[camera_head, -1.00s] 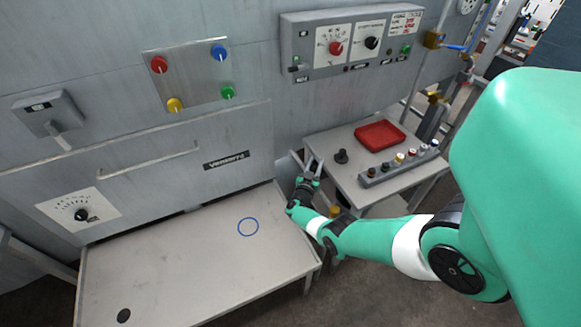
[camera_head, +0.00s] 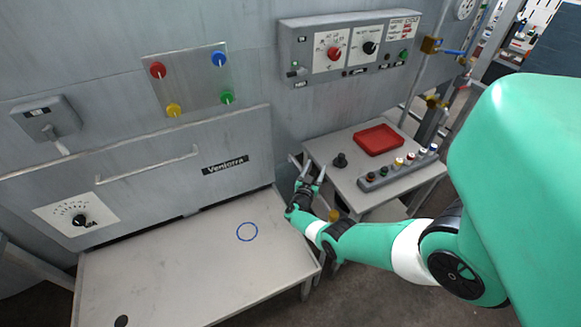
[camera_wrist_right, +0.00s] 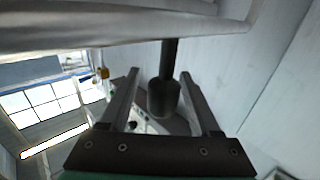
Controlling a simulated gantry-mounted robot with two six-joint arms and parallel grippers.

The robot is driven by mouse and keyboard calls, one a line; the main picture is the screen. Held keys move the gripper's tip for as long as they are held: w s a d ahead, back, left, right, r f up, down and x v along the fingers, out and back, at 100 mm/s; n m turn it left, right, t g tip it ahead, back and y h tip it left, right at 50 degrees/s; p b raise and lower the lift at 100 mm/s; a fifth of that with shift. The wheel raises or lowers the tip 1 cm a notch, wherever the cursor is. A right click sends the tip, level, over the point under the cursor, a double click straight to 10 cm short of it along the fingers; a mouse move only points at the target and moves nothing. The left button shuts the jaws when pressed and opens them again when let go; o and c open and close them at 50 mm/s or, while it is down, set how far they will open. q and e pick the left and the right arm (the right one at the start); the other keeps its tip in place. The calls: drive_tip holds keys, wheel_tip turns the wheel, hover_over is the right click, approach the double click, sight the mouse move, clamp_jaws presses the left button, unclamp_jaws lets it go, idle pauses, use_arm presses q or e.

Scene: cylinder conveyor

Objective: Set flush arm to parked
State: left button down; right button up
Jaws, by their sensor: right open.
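My right gripper (camera_head: 313,171) is open, in the gap between the large bench and the small side table. In the right wrist view its two fingers (camera_wrist_right: 158,76) stand on either side of a black cylindrical handle (camera_wrist_right: 164,98) with a thinner dark stem. I cannot tell whether they touch it. This handle may be the flush arm's grip; no label is readable, and in the head view my gripper hides that spot. A short black knob (camera_head: 341,160) stands on the side table beyond the gripper. My left gripper is not in view.
The side table (camera_head: 345,186) also holds a red tray (camera_head: 379,138) and a strip of coloured buttons (camera_head: 399,167). A control panel (camera_head: 348,47) is on the wall behind.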

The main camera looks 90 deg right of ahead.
drive_tip(key=shift+w+a+r, duration=0.1)
drive_tip(key=shift+w+a, duration=0.1)
drive_tip(key=shift+a, duration=0.25)
drive_tip(key=p+v, duration=0.3)
drive_tip(key=v, duration=0.7)
drive_tip(key=shift+a, duration=0.3)
drive_tip(key=shift+w, duration=0.1)
